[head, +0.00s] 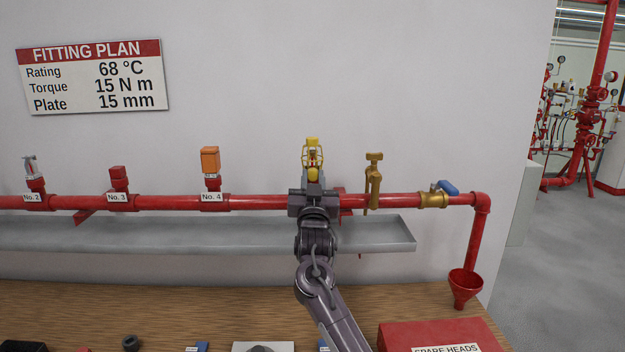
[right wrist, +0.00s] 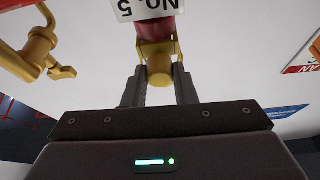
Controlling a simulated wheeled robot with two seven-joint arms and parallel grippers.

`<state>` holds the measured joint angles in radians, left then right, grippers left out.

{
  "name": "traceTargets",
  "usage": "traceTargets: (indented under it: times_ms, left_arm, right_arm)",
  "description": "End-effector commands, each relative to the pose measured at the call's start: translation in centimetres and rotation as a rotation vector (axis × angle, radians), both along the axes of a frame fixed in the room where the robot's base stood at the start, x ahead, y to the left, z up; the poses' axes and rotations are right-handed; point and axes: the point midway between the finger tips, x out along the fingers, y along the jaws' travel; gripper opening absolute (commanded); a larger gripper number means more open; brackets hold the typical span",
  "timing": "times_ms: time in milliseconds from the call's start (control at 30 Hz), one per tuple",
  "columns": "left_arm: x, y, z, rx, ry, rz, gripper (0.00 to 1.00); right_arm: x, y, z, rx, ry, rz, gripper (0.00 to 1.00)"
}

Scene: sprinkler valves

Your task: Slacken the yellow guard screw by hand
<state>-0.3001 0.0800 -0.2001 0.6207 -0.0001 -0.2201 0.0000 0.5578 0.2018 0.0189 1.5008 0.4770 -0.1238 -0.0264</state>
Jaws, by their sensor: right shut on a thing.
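The yellow guard (head: 312,148) is a wire cage around a sprinkler head on the red pipe, at the No. 5 place. Its yellow guard screw (right wrist: 160,72) shows in the right wrist view as a round knob between two dark fingers. My right gripper (right wrist: 159,85) is shut on the screw, one finger on each side. In the head view the right gripper (head: 312,178) reaches up in front of the pipe and hides part of the fitting. The No. 5 label (right wrist: 150,8) appears upside down in the wrist view. My left gripper is not in view.
Heads No. 2, No. 3 and No. 4 (head: 210,165) are to the left. A grey trough (head: 180,236) runs below the pipe. A red spare-heads box (head: 435,335) is on the bench.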

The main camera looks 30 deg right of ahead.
Motion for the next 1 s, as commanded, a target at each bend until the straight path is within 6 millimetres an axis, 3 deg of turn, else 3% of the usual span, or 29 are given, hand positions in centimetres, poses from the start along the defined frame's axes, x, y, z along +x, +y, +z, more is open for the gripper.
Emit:
traceTargets:
  times_ms: [1000]
  left_arm:
    - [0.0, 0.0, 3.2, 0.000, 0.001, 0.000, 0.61]
  right_arm:
    - [-0.2, -0.4, 0.4, -0.812, 0.498, 0.000, 0.02]
